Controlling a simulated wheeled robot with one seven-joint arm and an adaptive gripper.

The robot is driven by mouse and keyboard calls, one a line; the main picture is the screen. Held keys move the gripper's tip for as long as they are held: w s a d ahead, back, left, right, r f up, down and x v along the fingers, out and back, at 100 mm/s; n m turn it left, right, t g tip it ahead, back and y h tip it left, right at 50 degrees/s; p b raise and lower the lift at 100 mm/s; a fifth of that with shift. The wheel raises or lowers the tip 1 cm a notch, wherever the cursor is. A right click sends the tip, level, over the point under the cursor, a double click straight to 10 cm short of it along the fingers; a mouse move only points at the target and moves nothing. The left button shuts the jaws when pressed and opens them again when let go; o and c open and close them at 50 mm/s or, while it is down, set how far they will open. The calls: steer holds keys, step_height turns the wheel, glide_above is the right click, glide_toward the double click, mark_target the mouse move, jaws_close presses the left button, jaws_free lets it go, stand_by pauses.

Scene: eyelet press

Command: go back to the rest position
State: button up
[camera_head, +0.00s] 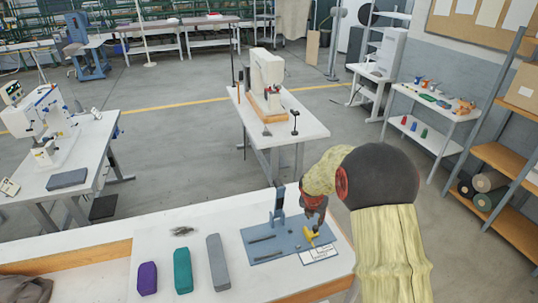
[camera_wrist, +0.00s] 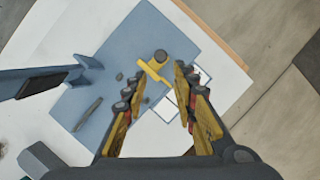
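My gripper (camera_wrist: 161,74) is open in the wrist view, its two yellow-padded fingers apart with a gap between them. Nothing is seen held. Beyond the fingertips, a yellow piece (camera_wrist: 152,69) with a dark round knob (camera_wrist: 160,56) sits on the blue base plate (camera_wrist: 115,50). In the head view my gripper (camera_head: 314,212) is above the right part of the blue plate (camera_head: 262,240), close over the yellow piece (camera_head: 310,236). My arm reaches in from the right. Whether the fingers touch the yellow piece cannot be told.
A blue-grey upright (camera_head: 280,203) stands at the plate's back. A white card (camera_head: 319,254) lies at its front right. Purple (camera_head: 147,278), teal (camera_head: 183,270) and grey (camera_head: 217,262) blocks stand to the left. A white table with a machine (camera_head: 266,78) stands behind, with open floor around.

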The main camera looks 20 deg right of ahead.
steer(key=s+a+m+g, duration=0.3)
steer(key=s+m, duration=0.8)
steer(key=m, duration=0.4)
steer(key=s+a+r+m+t+y+b, duration=0.1)
steer(key=s+a+r+m, duration=0.3)
steer(key=s, duration=0.4)
steer(key=s+a+r+m+t+y+b, duration=0.1)
steer(key=s+a+r+m+t+b, duration=0.1)
steer(key=s+a+r+m+b, duration=0.2)
steer(key=s+a+r+m+t+y+b, duration=0.1)
steer(key=s+a+r+m+t+b, duration=0.1)
steer(key=s+a+r+m, duration=0.2)
steer(key=s+a+r, duration=0.3)
steer(key=s+r, duration=0.4)
steer(key=shift+s+a+b, duration=0.35)
steer(key=shift+s+b, duration=0.05)
